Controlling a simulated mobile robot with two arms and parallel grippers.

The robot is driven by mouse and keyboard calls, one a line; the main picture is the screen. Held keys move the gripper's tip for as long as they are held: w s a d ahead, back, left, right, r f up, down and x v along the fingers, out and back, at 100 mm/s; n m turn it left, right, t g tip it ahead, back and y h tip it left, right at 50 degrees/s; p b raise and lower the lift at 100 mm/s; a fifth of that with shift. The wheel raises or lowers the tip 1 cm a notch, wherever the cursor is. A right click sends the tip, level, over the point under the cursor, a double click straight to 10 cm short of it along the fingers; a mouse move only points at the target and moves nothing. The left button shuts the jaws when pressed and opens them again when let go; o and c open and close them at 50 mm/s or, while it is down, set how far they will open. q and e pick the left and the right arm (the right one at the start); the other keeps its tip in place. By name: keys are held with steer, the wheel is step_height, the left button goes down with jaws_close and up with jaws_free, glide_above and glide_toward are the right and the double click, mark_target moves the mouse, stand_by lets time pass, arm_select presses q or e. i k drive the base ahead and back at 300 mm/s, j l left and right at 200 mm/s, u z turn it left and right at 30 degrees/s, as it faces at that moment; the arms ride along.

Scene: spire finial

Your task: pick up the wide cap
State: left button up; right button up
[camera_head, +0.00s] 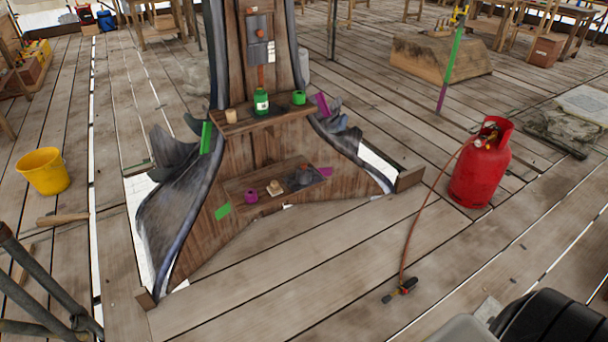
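No piece stands out for certain as the wide cap; I cannot tell which small item it is. On the upper shelf (275,120) of the wooden spire (262,150) stand a green bottle (262,101) with a pale label, a short green round piece (299,97) and a small tan piece (231,116). On the lower shelf (235,187) sit a short purple round piece (251,196), a cream piece (275,187) and a dark grey lump (301,179). Neither of my grippers shows in this view.
A red gas cylinder (481,165) stands right of the spire, its hose running to a torch (400,290) on the floor. A yellow bucket (43,171) stands left, near a mallet (62,218). Dark bars (35,285) fill the lower left. Plank floor in front is mostly clear.

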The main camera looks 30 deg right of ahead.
mark_target(303, 172)
steer(key=i+l, duration=0.75)
steer(key=l+z, duration=0.05)
steer(key=l, duration=0.1)
